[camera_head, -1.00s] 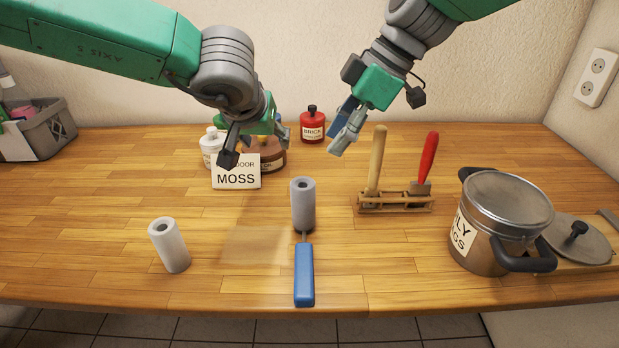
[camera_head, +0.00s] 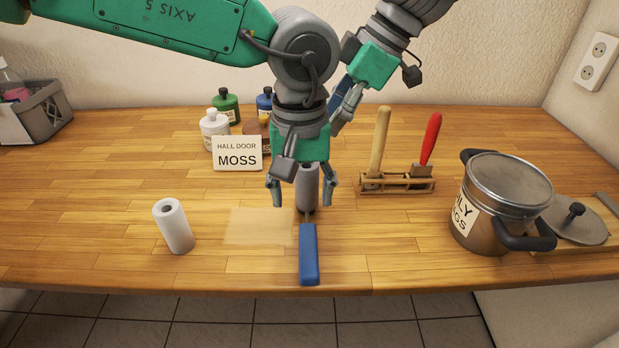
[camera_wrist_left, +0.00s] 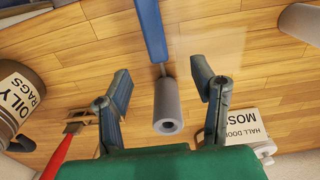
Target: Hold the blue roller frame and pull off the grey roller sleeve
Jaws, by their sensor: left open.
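The blue roller frame (camera_head: 308,256) lies on the worktop with its handle toward the front edge. The grey roller sleeve (camera_head: 307,188) sits on its far end, with a short bit of rod between them. My left gripper (camera_head: 302,202) is open and points down, one finger on each side of the sleeve. In the left wrist view the sleeve (camera_wrist_left: 167,103) shows between the open fingers, with the blue handle (camera_wrist_left: 151,30) beyond. My right gripper (camera_head: 345,105) hangs behind, higher, and is partly covered by the left arm.
A white roller (camera_head: 173,227) stands at left. A MOSS card (camera_head: 238,154) and paint bottles (camera_head: 214,128) are behind. A wooden rack (camera_head: 398,184) holds two handled tools. An oily-rags pot (camera_head: 500,200) and a lid (camera_head: 574,222) stand at right.

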